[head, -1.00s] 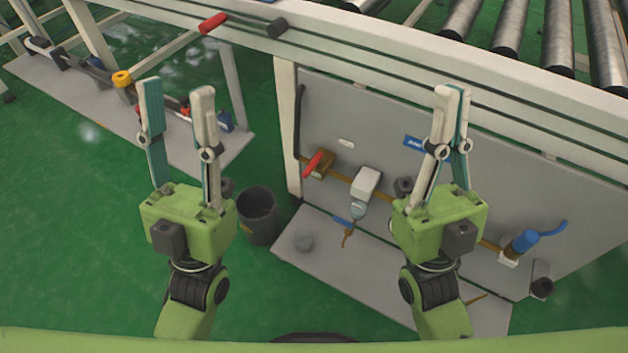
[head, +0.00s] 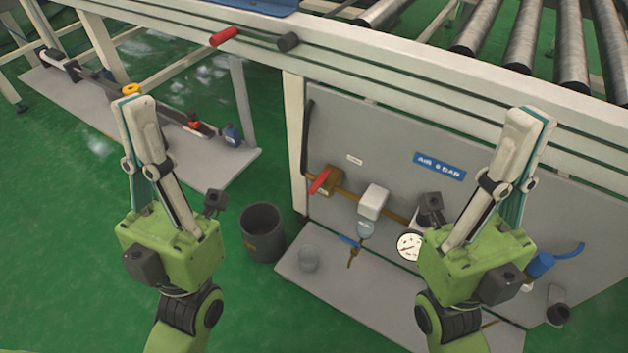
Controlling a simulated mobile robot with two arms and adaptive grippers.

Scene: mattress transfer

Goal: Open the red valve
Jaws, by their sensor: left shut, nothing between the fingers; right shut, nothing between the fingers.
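The red valve (head: 320,181) is a red lever on a brass body, on a pipe along the grey panel (head: 380,150) under the conveyor frame. Its lever slants up to the right. My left gripper (head: 133,103) is shut and empty, to the left of the valve and apart from it, over the low shelf side. My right gripper (head: 530,115) is shut and empty, to the right of the valve, in front of the panel's right part. It hides part of the pipe. Neither gripper touches the valve.
A white filter unit (head: 373,202), a pressure gauge (head: 409,247) and a blue "AIR 6 BAR" sign (head: 440,166) are on the panel. A dark bucket (head: 262,232) stands on the green floor. Above run the frame beam (head: 400,85) and rollers (head: 526,40). Another red handle (head: 223,37) is on the beam.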

